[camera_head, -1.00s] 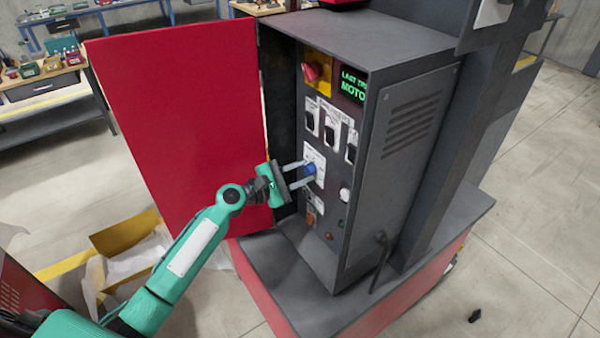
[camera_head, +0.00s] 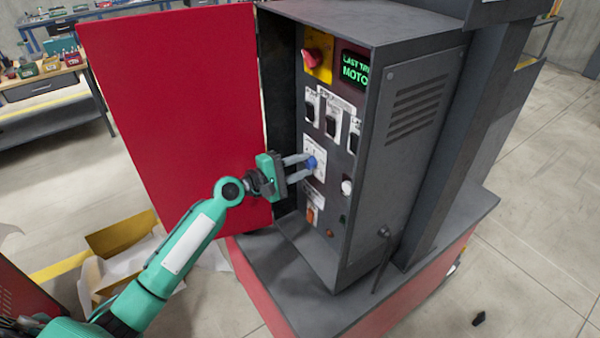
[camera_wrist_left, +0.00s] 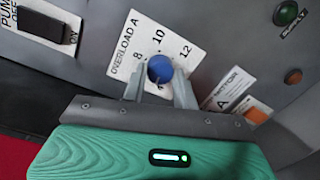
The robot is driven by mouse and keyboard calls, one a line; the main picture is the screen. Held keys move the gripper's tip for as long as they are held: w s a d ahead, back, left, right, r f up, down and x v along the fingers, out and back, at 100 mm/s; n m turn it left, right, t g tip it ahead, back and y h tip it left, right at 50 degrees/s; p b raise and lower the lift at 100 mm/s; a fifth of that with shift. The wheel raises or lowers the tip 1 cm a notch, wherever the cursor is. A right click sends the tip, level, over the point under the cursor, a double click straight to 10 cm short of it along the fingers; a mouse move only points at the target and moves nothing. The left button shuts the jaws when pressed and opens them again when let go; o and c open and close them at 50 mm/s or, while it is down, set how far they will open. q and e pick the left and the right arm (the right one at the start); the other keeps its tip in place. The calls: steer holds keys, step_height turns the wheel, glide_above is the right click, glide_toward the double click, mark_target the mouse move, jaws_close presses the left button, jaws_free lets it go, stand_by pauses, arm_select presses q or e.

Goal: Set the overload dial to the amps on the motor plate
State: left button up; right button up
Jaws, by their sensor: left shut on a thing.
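The overload dial is a round blue knob (camera_head: 311,162) on a white scale plate in the open cabinet. In the left wrist view the dial (camera_wrist_left: 160,68) sits on the plate (camera_wrist_left: 160,40) lettered "OVERLOAD A", with 8, 10 and 12 around it. My left gripper (camera_head: 308,166) is shut on the dial; its two fingers (camera_wrist_left: 159,82) lie on either side of the knob. I cannot make out where the dial points. No motor plate with amps can be read in these views. My right gripper is not in view.
The red cabinet door (camera_head: 175,110) stands open at the left. Above the dial are switches (camera_head: 331,125), a red knob (camera_head: 313,59) and a green-lettered display (camera_head: 355,68). An orange rocker (camera_head: 310,215) and a white knob (camera_head: 347,187) are close by.

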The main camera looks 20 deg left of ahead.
arm_select(q)
steer(key=m+b, duration=0.2)
steer(key=m, duration=0.1)
steer(key=shift+f+m, duration=0.15)
steer(key=shift+m, duration=0.15)
steer(key=shift+m+b, duration=0.8)
steer(key=shift+m, duration=0.5)
steer(key=o, duration=1)
steer(key=shift+s, duration=0.1)
steer(key=shift+r+b+v, duration=0.15)
steer(key=shift+b+v, duration=1.1)
steer(key=shift+v, duration=2.2)
steer(key=shift+r+b+v, duration=0.15)
steer(key=shift+b+v, duration=1.1)
steer(key=shift+v, duration=2.15)
